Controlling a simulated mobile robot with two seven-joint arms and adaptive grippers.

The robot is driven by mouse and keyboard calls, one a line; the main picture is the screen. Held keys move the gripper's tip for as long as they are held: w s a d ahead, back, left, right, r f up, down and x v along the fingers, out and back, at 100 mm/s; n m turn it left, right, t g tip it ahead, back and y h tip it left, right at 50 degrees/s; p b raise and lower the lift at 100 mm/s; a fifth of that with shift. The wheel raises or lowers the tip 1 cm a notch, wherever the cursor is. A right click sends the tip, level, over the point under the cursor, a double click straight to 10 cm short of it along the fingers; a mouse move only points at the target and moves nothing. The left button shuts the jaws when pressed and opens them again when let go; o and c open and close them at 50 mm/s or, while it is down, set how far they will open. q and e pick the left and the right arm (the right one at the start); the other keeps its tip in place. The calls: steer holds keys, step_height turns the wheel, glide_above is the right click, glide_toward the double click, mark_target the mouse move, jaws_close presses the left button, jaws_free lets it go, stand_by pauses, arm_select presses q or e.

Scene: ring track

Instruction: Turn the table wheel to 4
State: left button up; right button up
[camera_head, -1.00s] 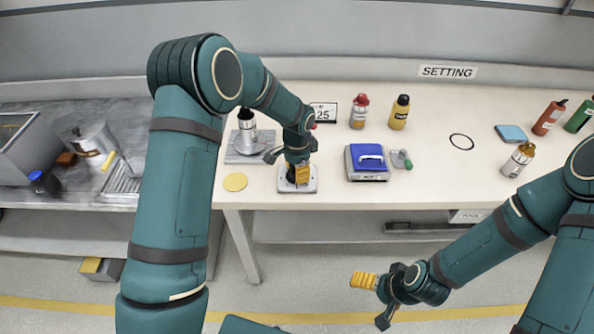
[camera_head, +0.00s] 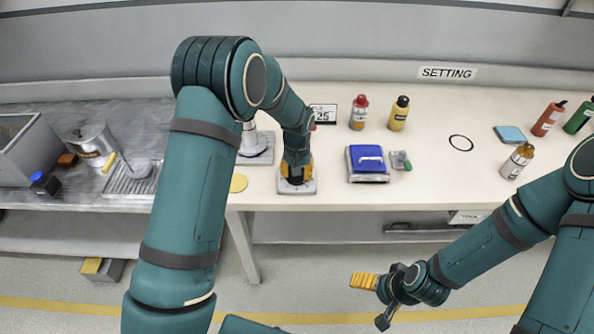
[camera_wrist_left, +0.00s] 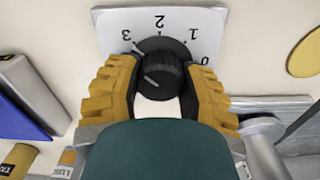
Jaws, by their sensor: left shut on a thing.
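The table wheel is a black ribbed knob (camera_wrist_left: 160,70) on a white dial plate (camera_wrist_left: 205,28), which also shows at the table's front edge in the head view (camera_head: 310,188). The digits 0, 1, 2 and 3 are readable; a 4 is not visible. A pale line marks the knob's side, but I cannot tell which digit is set. My left gripper (camera_wrist_left: 158,78) is shut on the knob, one yellow finger on each side, and it also shows in the head view (camera_head: 296,171). My right gripper (camera_head: 372,299) is open and empty, in front of the table.
A blue-topped box (camera_head: 368,163) and a small grey-green item (camera_head: 400,160) stand right of the dial. A yellow disc (camera_head: 238,183) lies to its left. Bottles (camera_head: 358,113) and a number display (camera_head: 323,114) stand behind.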

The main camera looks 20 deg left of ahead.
arm_select(q)
steer(key=n+p, duration=0.1)
steer(key=n, duration=0.3)
steer(key=shift+n+p, duration=0.3)
steer(key=shift+n, duration=1.2)
steer(key=o, duration=1.2)
steer(key=shift+o, duration=0.2)
step_height(320, 180, up, 12)
